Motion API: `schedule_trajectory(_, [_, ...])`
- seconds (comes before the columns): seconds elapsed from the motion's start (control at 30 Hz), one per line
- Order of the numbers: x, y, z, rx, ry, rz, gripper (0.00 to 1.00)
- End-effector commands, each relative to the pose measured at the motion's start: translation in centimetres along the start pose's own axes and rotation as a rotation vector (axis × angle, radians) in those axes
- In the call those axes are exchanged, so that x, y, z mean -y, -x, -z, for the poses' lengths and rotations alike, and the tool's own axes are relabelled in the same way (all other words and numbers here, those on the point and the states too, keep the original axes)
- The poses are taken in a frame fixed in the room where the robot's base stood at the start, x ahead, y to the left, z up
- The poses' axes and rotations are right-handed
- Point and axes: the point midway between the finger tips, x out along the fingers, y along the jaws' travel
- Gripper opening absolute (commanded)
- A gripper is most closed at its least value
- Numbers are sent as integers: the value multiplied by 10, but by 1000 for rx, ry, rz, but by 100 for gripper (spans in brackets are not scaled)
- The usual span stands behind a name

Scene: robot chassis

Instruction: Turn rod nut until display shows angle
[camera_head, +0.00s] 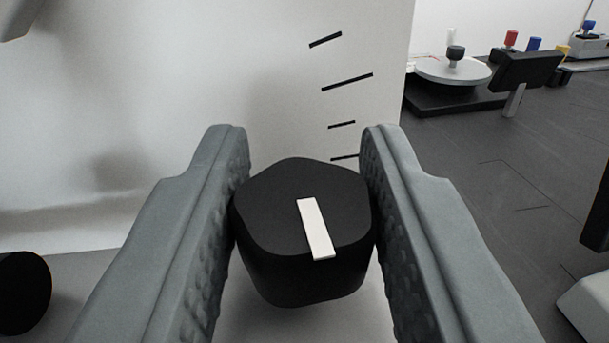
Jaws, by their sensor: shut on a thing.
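A black nut-shaped knob (277,215) with rounded corners sits between the two grey fingers of my gripper (306,200). A white marker bar (316,229) lies on its front face, tilted a little from upright. Both fingers touch the knob's sides, so the gripper is shut on it. The rod behind the knob is hidden. Black scale lines (347,82) run down the white panel (230,90) behind the knob. No lit angle reading is visible; a black display-like box (527,70) on a grey stand is at the upper right, its face not readable.
A grey round plate (452,69) with a dark knob on a black base is at the back right. Small red, blue and yellow parts stand behind it. A black round thing (23,293) is at the left edge.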

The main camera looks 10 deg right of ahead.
Motion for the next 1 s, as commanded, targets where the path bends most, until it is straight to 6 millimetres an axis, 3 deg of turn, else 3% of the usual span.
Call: schedule_trajectory(1.0, [-1, 0, -2, 4, -4, 449, 9])
